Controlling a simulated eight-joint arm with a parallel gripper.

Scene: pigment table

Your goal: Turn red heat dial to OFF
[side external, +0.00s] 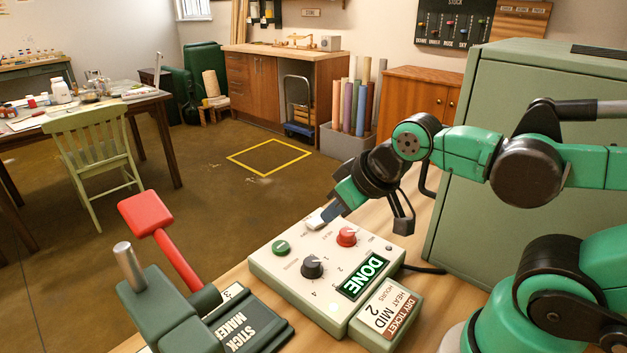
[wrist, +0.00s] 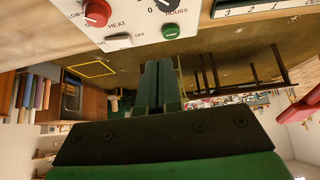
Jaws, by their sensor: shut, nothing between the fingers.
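The red heat dial (side external: 347,237) sits on the pale control box (side external: 262,268), near the edge on my arm's side. It also shows in the wrist view (wrist: 97,12), partly cut by the top edge, next to the word HEAT. Its pointer setting is too small to read surely. My gripper (side external: 326,217) is shut and empty, its dark fingers close to the white rocker switch (side external: 315,222), up and left of the red dial and apart from it. In the wrist view the shut fingers (wrist: 158,66) point toward the panel; the switch shows there too (wrist: 118,41).
The box also carries a black hours dial (side external: 312,266), a green button (side external: 281,247) and a lit DONE display (side external: 363,278). A ticket (side external: 388,309) reads HEAT MID, 2 HOURS. A stick maker with a red lever (side external: 160,226) stands left. A green cabinet (side external: 470,170) stands right.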

